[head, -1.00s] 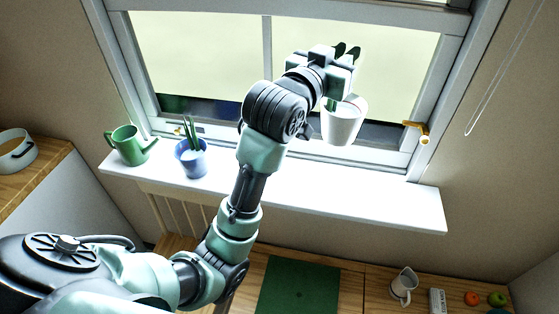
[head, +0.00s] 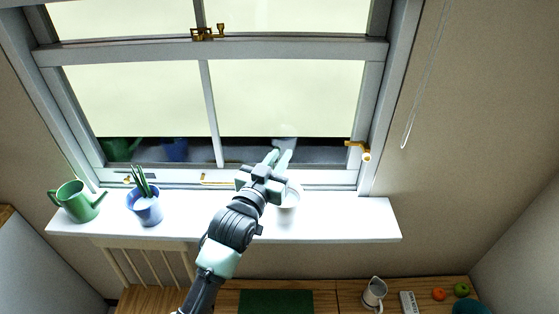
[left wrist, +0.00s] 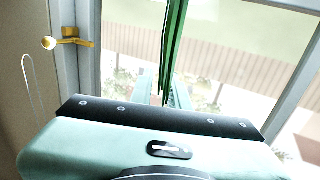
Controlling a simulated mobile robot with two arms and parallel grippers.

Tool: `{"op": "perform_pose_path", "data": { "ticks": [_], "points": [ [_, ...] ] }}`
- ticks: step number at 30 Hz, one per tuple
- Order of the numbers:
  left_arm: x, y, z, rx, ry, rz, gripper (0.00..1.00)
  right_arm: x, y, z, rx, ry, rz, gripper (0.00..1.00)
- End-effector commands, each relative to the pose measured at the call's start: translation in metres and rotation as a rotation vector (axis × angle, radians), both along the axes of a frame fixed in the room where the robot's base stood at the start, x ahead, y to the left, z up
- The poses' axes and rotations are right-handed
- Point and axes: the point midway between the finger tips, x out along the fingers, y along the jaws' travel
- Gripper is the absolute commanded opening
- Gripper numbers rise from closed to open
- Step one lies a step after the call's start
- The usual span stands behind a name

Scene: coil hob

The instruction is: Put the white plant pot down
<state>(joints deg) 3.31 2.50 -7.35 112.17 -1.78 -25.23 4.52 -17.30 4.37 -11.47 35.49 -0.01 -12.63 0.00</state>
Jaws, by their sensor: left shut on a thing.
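The white plant pot (head: 289,198) is at the window sill (head: 340,222), right of the middle, partly hidden behind my left gripper. It looks upright; I cannot tell whether its base touches the sill. My left gripper (head: 278,158) is above the pot and shut on its plant, with its fingers pointing toward the window. In the left wrist view a long green leaf (left wrist: 173,45) rises between the fingers, and the pot itself is hidden. My right gripper is not in view.
A blue pot with a plant (head: 147,210) and a green watering can (head: 75,202) stand at the sill's left. The sill is bare at its right end. The window frame (head: 275,178) is close behind. Below are a white jug (head: 374,292) and a green mat (head: 275,302).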

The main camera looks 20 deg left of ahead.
Motion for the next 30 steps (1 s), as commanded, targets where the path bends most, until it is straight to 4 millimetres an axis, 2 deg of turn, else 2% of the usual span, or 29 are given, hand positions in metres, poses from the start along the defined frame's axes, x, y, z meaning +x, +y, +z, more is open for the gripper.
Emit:
{"op": "perform_pose_path", "data": {
  "ticks": [4,15,16,18,30],
  "points": [
    [0.0,0.0,-0.012,-0.002,-0.006,0.0,0.0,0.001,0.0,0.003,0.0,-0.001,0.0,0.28],
    [0.0,0.0,-0.016,-0.002,-0.007,0.0,0.0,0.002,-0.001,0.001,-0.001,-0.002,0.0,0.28],
    [0.0,0.0,-0.019,0.0,-0.002,0.0,0.2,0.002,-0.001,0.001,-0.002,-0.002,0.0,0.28],
    [0.0,0.0,-0.019,0.0,-0.001,0.0,0.39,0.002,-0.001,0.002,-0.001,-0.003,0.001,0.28],
    [-0.003,0.0,-0.017,0.0,0.0,0.0,0.39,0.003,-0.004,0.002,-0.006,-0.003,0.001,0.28]
  ]
}}
